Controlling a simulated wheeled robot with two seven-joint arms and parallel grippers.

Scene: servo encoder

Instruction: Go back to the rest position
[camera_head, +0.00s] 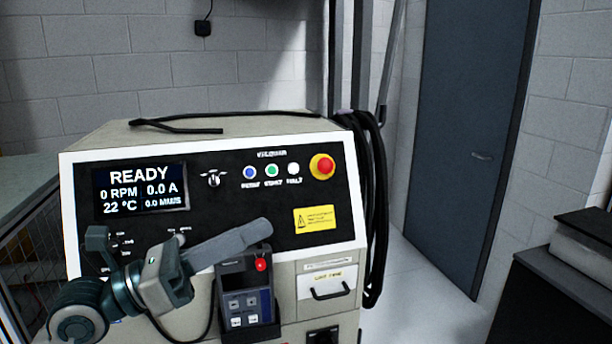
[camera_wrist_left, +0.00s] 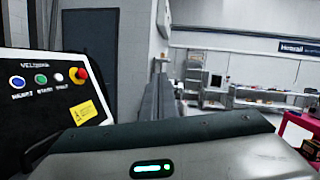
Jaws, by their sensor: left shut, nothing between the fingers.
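My left gripper (camera_head: 258,232) is in front of the control cabinet's panel, its arm coming in from the lower left. Its fingers are together with nothing between them, pointing right and slightly up. In the left wrist view its closed fingers (camera_wrist_left: 158,98) point ahead, to the right of the panel's buttons. The cabinet's front panel (camera_head: 240,205) carries a screen (camera_head: 141,189) reading READY, 0 RPM, 0.0 A and 22 °C. A red emergency knob (camera_head: 322,166) sits at the panel's upper right. The right gripper is not in view.
A small holder with a red-button pendant (camera_head: 247,300) is on the cabinet front, just below my left gripper. Black cables (camera_head: 374,200) hang at the cabinet's right side. A grey door (camera_head: 470,150) and a dark cabinet (camera_head: 560,290) stand at right. Light floor shows between them.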

